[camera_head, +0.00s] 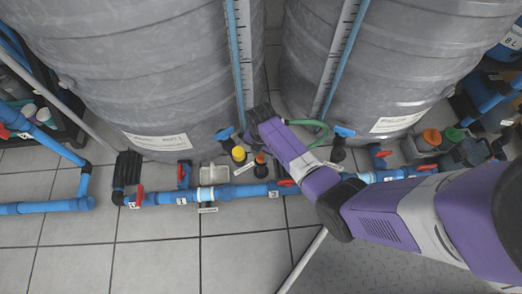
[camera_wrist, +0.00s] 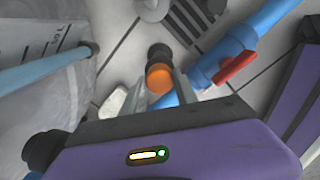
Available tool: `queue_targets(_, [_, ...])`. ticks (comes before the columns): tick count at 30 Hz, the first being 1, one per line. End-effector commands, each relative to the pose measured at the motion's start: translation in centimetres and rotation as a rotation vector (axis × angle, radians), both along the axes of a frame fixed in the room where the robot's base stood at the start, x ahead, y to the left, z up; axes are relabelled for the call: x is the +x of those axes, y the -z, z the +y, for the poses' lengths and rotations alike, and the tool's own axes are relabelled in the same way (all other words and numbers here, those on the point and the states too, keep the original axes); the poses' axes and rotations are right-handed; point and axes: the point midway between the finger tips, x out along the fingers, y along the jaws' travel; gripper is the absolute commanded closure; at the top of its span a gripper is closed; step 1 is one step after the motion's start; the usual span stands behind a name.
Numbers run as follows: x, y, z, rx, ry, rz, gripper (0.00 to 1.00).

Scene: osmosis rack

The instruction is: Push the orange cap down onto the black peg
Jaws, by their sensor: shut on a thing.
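The orange cap (camera_wrist: 158,77) is between the fingers of my gripper (camera_wrist: 159,84) in the wrist view, and the gripper is shut on it. The black peg (camera_wrist: 159,52) shows just past the cap as a dark round shape, close against it in the picture. I cannot tell how far the cap sits on the peg. In the head view the small orange cap (camera_head: 260,158) shows above a dark body (camera_head: 261,170), beside the blue pipe. My fingers are not clear in the head view.
A yellow-topped piece (camera_head: 238,154) stands left of the cap, near a clear tray (camera_head: 214,174). A blue pipe (camera_head: 240,191) with red valve handles runs in front; one red handle (camera_wrist: 235,66) is close right of my fingers. Large grey tanks (camera_head: 160,70) stand behind. Tiled floor in front is clear.

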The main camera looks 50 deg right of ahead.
Motion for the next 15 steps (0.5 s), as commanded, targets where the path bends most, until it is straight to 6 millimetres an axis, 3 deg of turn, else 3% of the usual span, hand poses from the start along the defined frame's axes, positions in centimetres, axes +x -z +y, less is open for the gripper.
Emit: queue_targets(15, [0.02,0.69,-0.01,0.0,0.0,0.0,1.0])
